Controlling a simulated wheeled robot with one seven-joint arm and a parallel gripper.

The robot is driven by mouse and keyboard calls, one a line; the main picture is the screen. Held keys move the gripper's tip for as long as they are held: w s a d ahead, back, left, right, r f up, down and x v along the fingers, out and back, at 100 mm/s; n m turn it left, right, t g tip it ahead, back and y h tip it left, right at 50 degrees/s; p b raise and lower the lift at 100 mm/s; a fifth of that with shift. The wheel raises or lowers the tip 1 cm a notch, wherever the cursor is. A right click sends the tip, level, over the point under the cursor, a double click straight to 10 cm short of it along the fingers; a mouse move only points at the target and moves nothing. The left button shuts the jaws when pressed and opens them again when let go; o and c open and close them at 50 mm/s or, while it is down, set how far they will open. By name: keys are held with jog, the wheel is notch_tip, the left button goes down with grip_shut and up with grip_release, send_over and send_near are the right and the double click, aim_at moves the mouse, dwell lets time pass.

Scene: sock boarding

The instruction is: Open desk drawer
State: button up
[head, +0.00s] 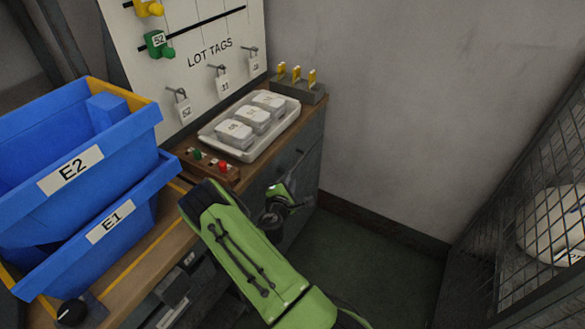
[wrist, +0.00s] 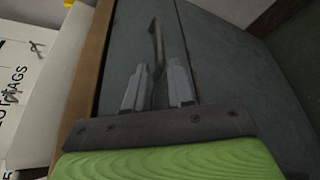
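The desk drawer (wrist: 122,50) is a dark grey front just under the wooden desktop edge, and it looks shut, flush with the panel beside it. Its bar handle (wrist: 155,40) runs lengthwise in the wrist view. My gripper (wrist: 159,67) is open, with one grey finger on each side of the near part of the handle. Gaps show between the fingers and the bar, and whether either one touches it cannot be told. In the head view the grey desk front (head: 308,165) is partly covered by my green arm, and the fingertips are hard to make out.
On the desktop are a white tray (head: 205,137) of labelled boxes, a button box (head: 230,178), a block with yellow pegs (head: 312,93) and blue bins E2 (head: 30,150) and E1 (head: 150,215). A mesh cage (head: 500,240) stands at right. The floor (head: 385,265) between is clear.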

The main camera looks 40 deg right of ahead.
aim_at(294, 167)
jog(key=b+x, duration=0.1)
jog(key=x, duration=0.8)
jog(key=shift+w+d+f, duration=0.15)
jog(key=shift+w+d, duration=0.05)
jog(key=shift+c, duration=0.3)
grip_shut()
